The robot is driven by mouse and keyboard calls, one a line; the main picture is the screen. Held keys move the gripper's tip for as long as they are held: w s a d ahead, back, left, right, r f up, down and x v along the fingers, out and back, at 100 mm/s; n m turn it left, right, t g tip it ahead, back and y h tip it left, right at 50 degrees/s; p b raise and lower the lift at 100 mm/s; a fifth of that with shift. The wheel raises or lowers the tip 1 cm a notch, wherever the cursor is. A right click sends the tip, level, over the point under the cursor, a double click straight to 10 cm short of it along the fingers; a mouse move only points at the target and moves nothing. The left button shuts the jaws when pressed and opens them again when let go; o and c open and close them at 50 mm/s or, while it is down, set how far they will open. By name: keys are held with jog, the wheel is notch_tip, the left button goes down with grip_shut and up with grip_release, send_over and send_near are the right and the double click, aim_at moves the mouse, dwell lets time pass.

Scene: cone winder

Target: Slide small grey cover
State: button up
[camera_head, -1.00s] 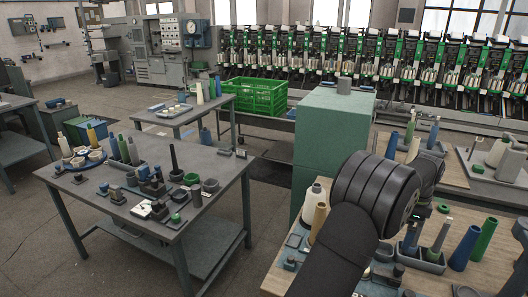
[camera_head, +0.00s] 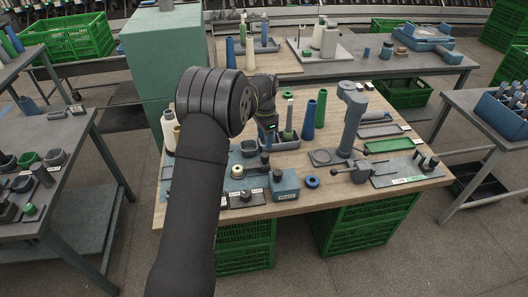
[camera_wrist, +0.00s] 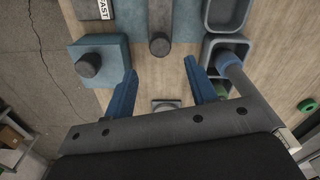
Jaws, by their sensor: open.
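My gripper (camera_wrist: 160,70) is open and empty, its two blue fingers apart above the workbench and pointing down. In the head view my gripper (camera_head: 266,143) is over the left-middle of the wooden bench, partly hidden by my own arm. A small grey piece (camera_wrist: 166,104) shows between the finger bases in the wrist view, partly cut off by the gripper body. It may be the small grey cover, but I cannot tell. A grey cylinder (camera_wrist: 160,44) on a blue-grey plate lies beyond the fingertips. Neither finger clearly touches anything.
A blue box with a dark knob (camera_wrist: 88,66) lies left of the fingers. A grey tray (camera_wrist: 233,15) is to the right. The wooden bench (camera_head: 290,207) also bears a blue box (camera_head: 286,186), a blue ring (camera_head: 312,182), upright cones and a grey post (camera_head: 350,118).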

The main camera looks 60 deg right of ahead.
aim_at(265, 155)
notch_tip(265, 155, down, 7)
jog(key=shift+f, duration=0.15)
